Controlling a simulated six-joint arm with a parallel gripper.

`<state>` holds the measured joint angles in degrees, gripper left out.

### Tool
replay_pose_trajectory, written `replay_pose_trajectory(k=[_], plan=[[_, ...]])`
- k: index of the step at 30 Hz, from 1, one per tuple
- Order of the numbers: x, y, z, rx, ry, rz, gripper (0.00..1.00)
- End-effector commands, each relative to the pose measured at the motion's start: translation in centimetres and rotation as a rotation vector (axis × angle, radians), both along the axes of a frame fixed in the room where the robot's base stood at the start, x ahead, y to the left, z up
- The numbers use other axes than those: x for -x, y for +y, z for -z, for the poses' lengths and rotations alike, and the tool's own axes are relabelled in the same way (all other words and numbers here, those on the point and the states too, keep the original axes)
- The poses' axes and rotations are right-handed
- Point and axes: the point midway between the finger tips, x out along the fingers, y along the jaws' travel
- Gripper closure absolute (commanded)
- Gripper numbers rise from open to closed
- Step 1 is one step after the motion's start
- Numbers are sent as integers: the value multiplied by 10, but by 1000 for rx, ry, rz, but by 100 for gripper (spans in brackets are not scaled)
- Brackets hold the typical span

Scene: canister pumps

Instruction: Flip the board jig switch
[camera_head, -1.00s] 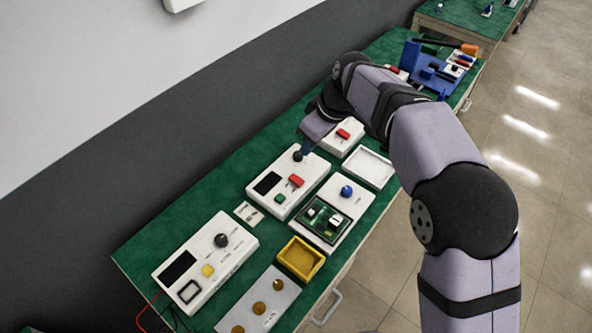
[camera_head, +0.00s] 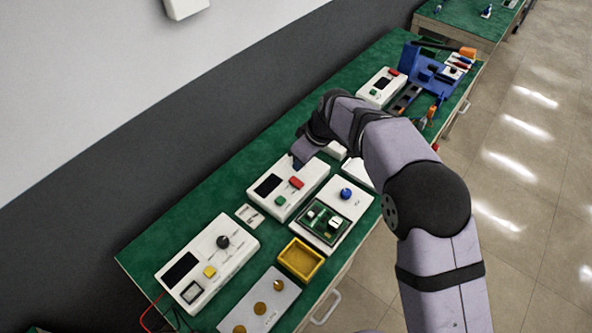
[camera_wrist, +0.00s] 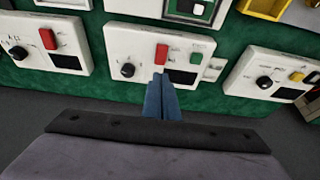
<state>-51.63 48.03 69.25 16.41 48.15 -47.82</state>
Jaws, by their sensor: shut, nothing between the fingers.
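The board jig (camera_head: 352,207) is a white box with a blue knob (camera_head: 346,194) and a green circuit board (camera_head: 322,222) carrying white parts. It stands at the middle of the bench in the head view. Its edge with a white rocker-like part (camera_wrist: 198,8) shows at the top of the wrist view. My gripper (camera_wrist: 158,76) is shut and empty. It points at the neighbouring white unit (camera_wrist: 142,47), between its black knob (camera_wrist: 128,70) and red button (camera_wrist: 162,54). Contact cannot be told.
Another white unit (camera_head: 218,247) with a black knob and yellow button stands at the front left. A yellow tray (camera_head: 301,259) and a grey plate with brass discs (camera_head: 285,298) lie near the front edge. Blue racks (camera_head: 432,75) stand at the far end.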

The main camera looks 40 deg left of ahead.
Motion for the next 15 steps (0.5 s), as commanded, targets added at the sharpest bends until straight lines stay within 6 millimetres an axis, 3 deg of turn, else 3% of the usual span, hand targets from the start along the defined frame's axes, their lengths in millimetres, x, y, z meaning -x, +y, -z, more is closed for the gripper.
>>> replay_pose_trajectory(k=[9, 15], plan=[[1, 12, 45, 2, 1, 0, 100], [0, 14, 59, -1, 0, 1, 100]])
